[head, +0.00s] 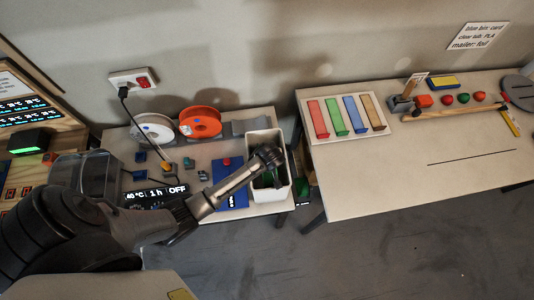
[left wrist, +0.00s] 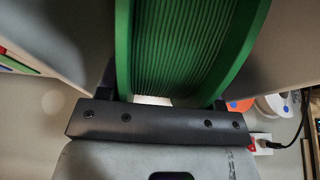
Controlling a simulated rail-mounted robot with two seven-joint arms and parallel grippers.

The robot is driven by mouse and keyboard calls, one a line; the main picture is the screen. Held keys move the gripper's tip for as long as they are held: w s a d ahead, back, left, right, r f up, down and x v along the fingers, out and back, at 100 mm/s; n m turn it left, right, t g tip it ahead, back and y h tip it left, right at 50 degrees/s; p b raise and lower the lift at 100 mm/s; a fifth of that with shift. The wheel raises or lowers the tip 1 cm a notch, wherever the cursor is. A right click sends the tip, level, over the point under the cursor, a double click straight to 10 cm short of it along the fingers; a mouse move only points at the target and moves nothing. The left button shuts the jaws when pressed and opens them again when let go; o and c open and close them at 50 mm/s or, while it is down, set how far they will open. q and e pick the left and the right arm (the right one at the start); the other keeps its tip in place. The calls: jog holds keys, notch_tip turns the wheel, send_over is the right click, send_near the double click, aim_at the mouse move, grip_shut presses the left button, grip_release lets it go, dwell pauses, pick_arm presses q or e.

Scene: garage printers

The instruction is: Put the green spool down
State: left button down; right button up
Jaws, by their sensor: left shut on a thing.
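The green spool (left wrist: 190,45) fills the upper middle of the left wrist view, with its ribbed winding between two green flanges. My left gripper (left wrist: 162,100) is shut on it; its dark palm bar lies across the spool's near end. In the head view my left arm reaches from the left to the white bin (head: 284,192) at the table's right end. The gripper there points down over the bin's opening, mostly hidden by my wrist. Dark green shows inside the bin; I cannot tell whether the spool touches its bottom. My right gripper is not in view.
A white spool (head: 153,130) and an orange spool (head: 200,122) stand at the back of the left table. A blue mat (head: 232,196) lies left of the bin. The right table (head: 400,165) has a tray of coloured strips (head: 318,118); its front is mostly clear.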

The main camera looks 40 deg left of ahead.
pick_arm(q)
jog(key=shift+f, duration=0.45)
jog(key=shift+c, duration=1.4)
grip_release()
